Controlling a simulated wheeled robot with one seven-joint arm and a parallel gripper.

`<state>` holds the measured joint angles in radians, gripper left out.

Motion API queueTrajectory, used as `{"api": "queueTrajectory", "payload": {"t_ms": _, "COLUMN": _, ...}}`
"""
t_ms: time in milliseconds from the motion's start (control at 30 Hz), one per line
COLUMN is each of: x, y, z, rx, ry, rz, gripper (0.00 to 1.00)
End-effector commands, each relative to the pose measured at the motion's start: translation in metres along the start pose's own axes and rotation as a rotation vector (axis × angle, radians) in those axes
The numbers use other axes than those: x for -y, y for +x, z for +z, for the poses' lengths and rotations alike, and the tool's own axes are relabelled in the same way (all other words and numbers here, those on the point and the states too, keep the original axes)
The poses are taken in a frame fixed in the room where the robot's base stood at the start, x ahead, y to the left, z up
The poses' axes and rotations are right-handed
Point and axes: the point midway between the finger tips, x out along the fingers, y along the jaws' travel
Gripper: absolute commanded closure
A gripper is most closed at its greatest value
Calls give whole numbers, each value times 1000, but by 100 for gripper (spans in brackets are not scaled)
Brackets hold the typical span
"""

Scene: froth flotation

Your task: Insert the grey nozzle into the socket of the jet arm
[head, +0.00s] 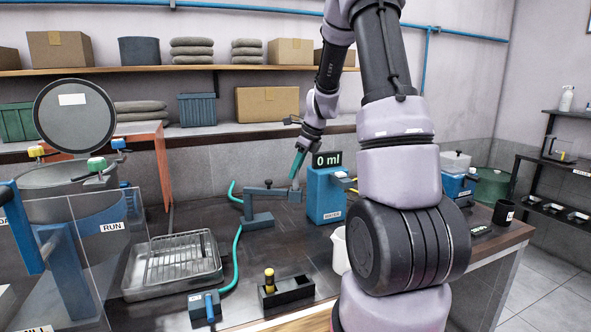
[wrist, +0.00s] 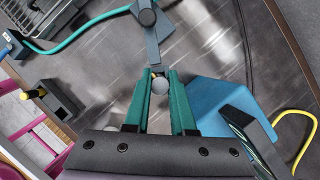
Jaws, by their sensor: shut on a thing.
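My gripper (head: 295,174) points down over the free end of the jet arm (head: 268,192). In the wrist view its two green fingers (wrist: 160,88) are shut on the grey nozzle (wrist: 160,85), whose round grey end shows between them. The jet arm is a grey bar on a post; in the wrist view the bar (wrist: 151,40) runs from the top down to just past the fingertips. The socket is hidden behind the fingers and the nozzle. I cannot tell whether the nozzle touches the jet arm or is in its socket.
A blue dispenser (head: 325,195) reading "0 ml" stands close right of my gripper. A teal hose (head: 237,250) runs left of the jet arm. A metal tray with a rack (head: 180,288) and a black holder with a yellow-topped piece (head: 286,291) sit nearer the front.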

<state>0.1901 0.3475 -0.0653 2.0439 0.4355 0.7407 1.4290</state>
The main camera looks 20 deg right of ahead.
Motion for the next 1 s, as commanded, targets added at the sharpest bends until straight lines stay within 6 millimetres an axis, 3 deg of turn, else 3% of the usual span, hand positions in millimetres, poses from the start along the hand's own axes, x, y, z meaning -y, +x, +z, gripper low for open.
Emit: {"api": "queueTrajectory", "payload": {"t_ms": 1000, "x": 0, "y": 8, "z": -4, "rx": 0, "ry": 0, "rz": 0, "gripper": 100}}
